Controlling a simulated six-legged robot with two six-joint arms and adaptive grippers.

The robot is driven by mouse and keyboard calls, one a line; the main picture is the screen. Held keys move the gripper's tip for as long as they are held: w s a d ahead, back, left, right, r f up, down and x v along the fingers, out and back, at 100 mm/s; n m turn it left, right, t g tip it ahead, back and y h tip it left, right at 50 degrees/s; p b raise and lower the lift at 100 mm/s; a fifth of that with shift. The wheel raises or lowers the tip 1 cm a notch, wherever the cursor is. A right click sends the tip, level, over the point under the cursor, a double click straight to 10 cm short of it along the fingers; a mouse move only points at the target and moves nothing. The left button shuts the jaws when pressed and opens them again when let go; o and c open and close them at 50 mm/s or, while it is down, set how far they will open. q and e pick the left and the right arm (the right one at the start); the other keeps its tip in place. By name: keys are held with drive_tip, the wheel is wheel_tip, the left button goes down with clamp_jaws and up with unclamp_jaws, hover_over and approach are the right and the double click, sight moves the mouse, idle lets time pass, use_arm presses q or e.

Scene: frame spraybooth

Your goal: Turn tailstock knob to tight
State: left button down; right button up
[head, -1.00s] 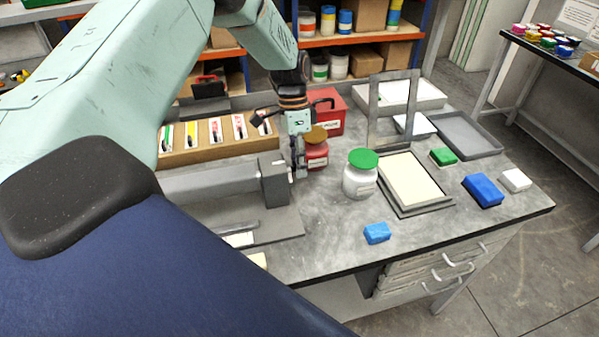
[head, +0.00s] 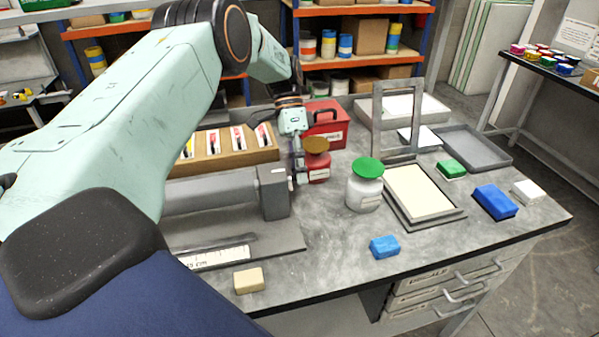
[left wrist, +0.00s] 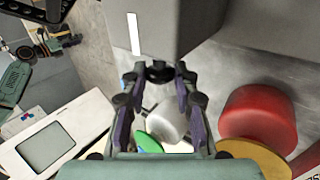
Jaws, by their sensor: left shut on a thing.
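The tailstock (head: 274,193) is a grey block at the right end of a grey machine on the workbench. In the left wrist view the tailstock (left wrist: 190,22) fills the top middle, with a white stripe on its face. The small black tailstock knob (left wrist: 160,73) sits on that block between my fingertips. My left gripper (head: 295,180) is at the right end of the tailstock, its arm coming in from the left. In the wrist view my left gripper (left wrist: 161,82) is shut on the knob. The gripper hides the knob in the head view. My right gripper is not in view.
A red jar (head: 316,162) with a brown lid stands close right of my left gripper. A white jar (head: 361,195) with a green lid is further right. A red toolbox (head: 335,130) stands behind. Bare bench lies in front, with a blue block (head: 384,247).

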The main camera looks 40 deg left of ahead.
use_arm(q)
drive_tip(key=c, duration=1)
unclamp_jaws()
drive_tip(key=shift+c, duration=0.2)
drive_tip(key=v, duration=0.7)
drive_tip(key=shift+a+r, duration=0.15)
drive_tip(key=shift+r, duration=0.1)
